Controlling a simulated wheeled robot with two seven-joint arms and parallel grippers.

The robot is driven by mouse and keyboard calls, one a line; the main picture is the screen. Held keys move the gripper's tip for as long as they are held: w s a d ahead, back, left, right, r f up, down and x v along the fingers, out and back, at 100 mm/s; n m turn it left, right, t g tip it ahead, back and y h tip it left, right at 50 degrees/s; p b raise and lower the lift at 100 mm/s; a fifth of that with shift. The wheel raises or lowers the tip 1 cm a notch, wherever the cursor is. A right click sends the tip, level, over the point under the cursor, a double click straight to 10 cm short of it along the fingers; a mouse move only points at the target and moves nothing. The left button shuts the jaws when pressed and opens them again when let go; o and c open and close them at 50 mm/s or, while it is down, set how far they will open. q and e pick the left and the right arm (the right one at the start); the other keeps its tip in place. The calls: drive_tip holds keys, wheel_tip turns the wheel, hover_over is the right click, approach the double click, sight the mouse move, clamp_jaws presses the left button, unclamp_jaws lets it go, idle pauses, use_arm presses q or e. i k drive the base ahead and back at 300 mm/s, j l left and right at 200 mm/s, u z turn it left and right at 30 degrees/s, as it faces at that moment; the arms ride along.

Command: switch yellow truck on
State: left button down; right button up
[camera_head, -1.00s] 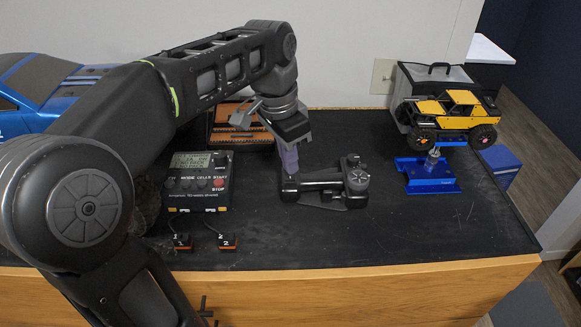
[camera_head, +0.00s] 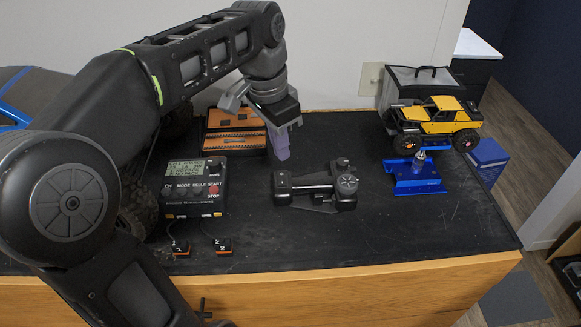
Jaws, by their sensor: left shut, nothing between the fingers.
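The yellow truck (camera_head: 438,121) has black wheels and sits raised on a blue stand (camera_head: 416,178) at the right of the black bench top. Any switch on the truck is too small to make out. My left gripper (camera_head: 282,155) is shut and empty, pointing down above the bench. It is well to the left of the truck and just behind a black tool-like device (camera_head: 318,187). My right gripper is not in view.
A charger (camera_head: 193,187) with a display and two numbered plugs stands left of centre. An orange-and-black case (camera_head: 236,132) lies behind it. A grey bag (camera_head: 420,82) and blue box (camera_head: 487,160) flank the truck. The front right bench top is clear.

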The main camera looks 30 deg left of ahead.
sight(471, 105)
drive_tip(key=k+l, duration=0.8)
drive_tip(key=l, duration=0.1)
